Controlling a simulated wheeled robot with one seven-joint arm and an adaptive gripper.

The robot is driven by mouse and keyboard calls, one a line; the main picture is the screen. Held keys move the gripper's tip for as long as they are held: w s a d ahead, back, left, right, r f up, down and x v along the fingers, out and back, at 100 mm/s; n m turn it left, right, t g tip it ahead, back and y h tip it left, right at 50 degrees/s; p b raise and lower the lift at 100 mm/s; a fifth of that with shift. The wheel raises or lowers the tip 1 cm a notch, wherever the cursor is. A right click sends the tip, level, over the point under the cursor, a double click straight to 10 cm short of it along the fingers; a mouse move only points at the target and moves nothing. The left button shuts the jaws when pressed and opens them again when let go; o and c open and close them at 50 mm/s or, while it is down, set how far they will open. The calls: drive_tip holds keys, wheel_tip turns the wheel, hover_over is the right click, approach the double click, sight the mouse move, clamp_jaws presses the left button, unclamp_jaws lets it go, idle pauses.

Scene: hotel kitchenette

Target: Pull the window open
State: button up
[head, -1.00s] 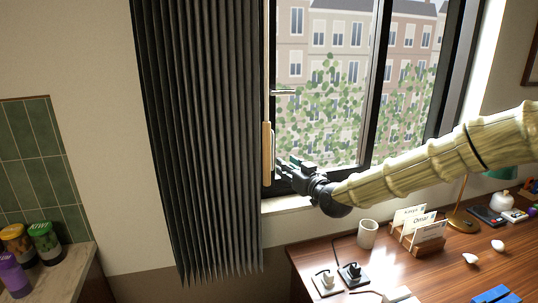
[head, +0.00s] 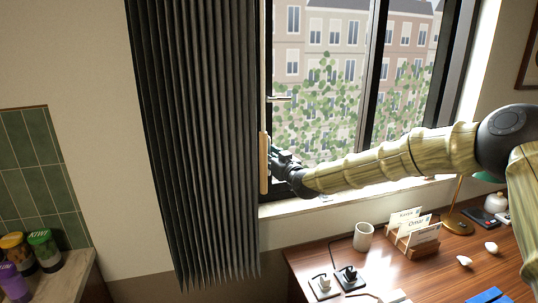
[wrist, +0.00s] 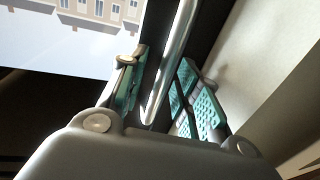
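The window (head: 318,100) has a dark frame and shows in the head view behind my arm. A short metal lever (head: 279,97) sticks out at its left side. A pale, wood-coloured upright grip (head: 264,163) hangs below a thin rod by the curtain edge. My gripper (head: 273,160) is just right of this grip, low at the window's left side, partly hidden in the head view. In the wrist view a shiny metal bar (wrist: 172,62) runs between my gripper's teal-padded fingers (wrist: 162,95). The fingers look apart, with gaps beside the bar. I cannot tell which part the bar belongs to.
A dark pleated curtain (head: 195,140) hangs directly left of my gripper. A counter with jars stands at the lower left.

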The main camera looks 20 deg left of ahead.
drive_tip(key=shift+a, duration=0.1)
drive_tip(key=shift+c, duration=0.5)
clamp_jaws()
drive_tip(key=shift+w, duration=0.15)
